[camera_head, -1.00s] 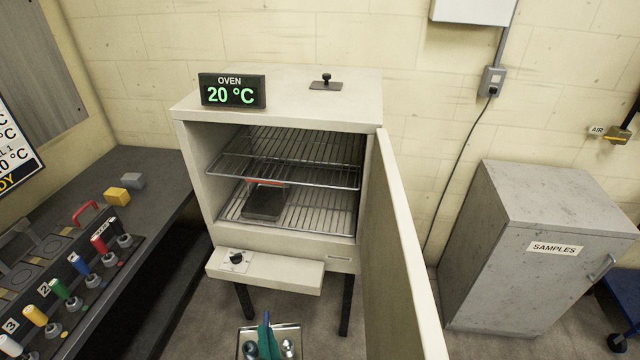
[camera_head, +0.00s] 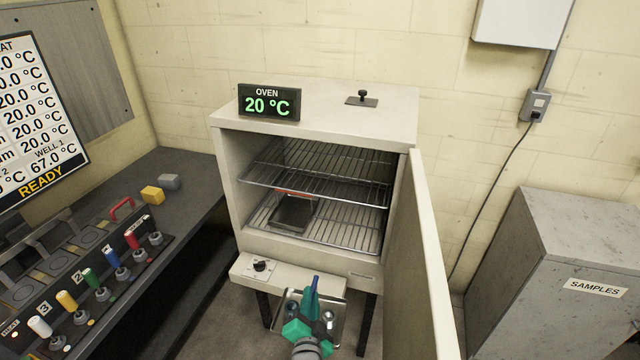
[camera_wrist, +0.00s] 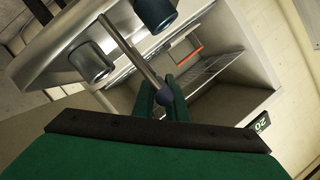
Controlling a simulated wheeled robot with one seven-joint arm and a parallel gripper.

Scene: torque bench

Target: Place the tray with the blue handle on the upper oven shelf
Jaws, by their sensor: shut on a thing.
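The metal tray (camera_head: 338,303) with the blue handle (camera_head: 315,284) is in front of and below the oven opening in the head view. It carries metal cylinders (camera_wrist: 92,62), seen at the upper left of the wrist view. My teal gripper (camera_head: 309,308) is shut on the handle; its fingers (camera_wrist: 163,100) close around it in the wrist view. The oven (camera_head: 222,190) stands open. Its upper shelf (camera_head: 325,172) is a bare wire rack. The tray is below both shelves in the picture and outside the oven.
A dark tray (camera_head: 292,213) with a red edge sits on the lower shelf (camera_head: 345,225). The open door (camera_head: 425,270) bounds the right side. The control ledge (camera_head: 300,280) juts out below the opening. A dark bench (camera_head: 190,200) is at left, a samples cabinet (camera_head: 555,270) at right.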

